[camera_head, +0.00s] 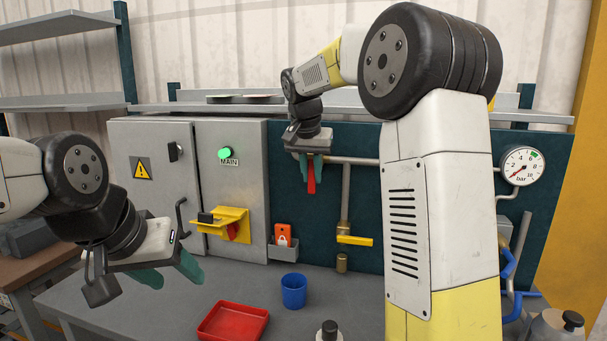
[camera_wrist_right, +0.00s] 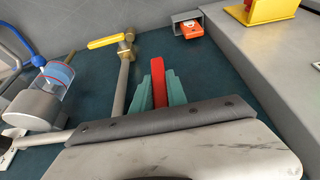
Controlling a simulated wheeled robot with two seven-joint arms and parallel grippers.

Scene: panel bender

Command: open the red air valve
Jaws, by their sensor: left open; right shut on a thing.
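The red air valve handle (camera_head: 311,180) hangs downward below the horizontal pipe on the dark teal panel. My right gripper (camera_head: 310,172) is shut on this handle, with a teal finger on each side of it. In the right wrist view the red handle (camera_wrist_right: 158,80) shows between the teal fingers (camera_wrist_right: 159,92). The valve body is hidden behind the gripper. My left gripper (camera_head: 172,274) is open and empty, above the bench at the left, in front of the grey cabinet.
A yellow-handled valve (camera_head: 355,240) sits on the vertical pipe. A pressure gauge (camera_head: 522,166) is at the right, its needle pointing lower left. A grey cabinet (camera_head: 230,180) has a yellow-mounted red switch. A red tray (camera_head: 233,322) and blue cup (camera_head: 294,290) stand on the bench.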

